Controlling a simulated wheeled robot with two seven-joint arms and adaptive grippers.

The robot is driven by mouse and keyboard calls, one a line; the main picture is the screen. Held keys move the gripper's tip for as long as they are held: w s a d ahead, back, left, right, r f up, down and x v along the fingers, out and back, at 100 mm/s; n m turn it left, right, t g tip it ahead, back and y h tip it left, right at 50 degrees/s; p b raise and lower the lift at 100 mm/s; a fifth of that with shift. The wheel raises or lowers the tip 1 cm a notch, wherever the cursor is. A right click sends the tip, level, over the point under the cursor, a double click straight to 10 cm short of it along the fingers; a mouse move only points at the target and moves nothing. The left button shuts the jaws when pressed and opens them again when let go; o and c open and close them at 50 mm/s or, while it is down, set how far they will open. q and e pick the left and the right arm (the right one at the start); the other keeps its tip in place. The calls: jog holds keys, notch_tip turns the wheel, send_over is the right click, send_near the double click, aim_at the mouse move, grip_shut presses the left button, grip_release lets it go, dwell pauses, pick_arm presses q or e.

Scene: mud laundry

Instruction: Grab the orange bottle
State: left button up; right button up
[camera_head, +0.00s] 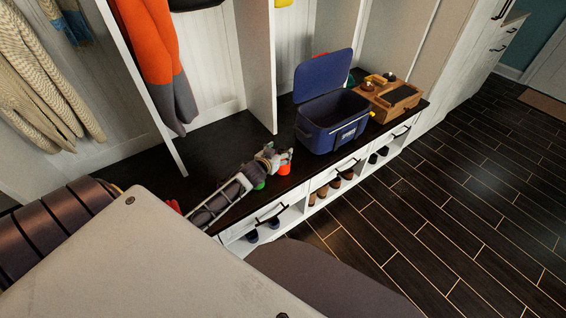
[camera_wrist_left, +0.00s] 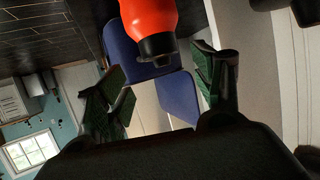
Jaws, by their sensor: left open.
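The orange bottle (camera_head: 285,169) stands on the dark bench top near its front edge, partly hidden by my left gripper (camera_head: 271,165). In the left wrist view the orange bottle (camera_wrist_left: 147,14) shows its black cap, and its far part is cut off by the top edge. My left gripper (camera_wrist_left: 160,80) is open, with its green-padded fingers spread to either side of the line to the bottle. The cap lies just beyond the fingertips in that picture, and I see no grip on it. My right gripper is not in view.
A blue cooler (camera_head: 333,124) with its lid open stands on the bench (camera_head: 215,150) to the right of the bottle. A wooden box (camera_head: 393,99) stands beyond it. Shoes sit in cubbies below. Clothes, including an orange and grey garment (camera_head: 158,55), hang behind my left arm.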

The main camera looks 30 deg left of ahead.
aim_at(282, 150)
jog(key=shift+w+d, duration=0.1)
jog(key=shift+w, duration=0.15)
pick_arm(q)
jog(key=shift+b+x, duration=0.3)
jog(key=shift+x, duration=0.45)
jog(key=shift+w+a+f, duration=0.25)
jog(key=shift+w+f, duration=0.25)
jog(key=shift+b+x, duration=0.45)
jog(key=shift+x, duration=0.7)
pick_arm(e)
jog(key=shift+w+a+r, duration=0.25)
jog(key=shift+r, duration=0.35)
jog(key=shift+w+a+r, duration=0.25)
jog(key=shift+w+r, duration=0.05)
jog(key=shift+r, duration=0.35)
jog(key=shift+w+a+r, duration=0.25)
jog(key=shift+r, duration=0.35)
pick_arm(q)
jog(key=c, duration=1.5)
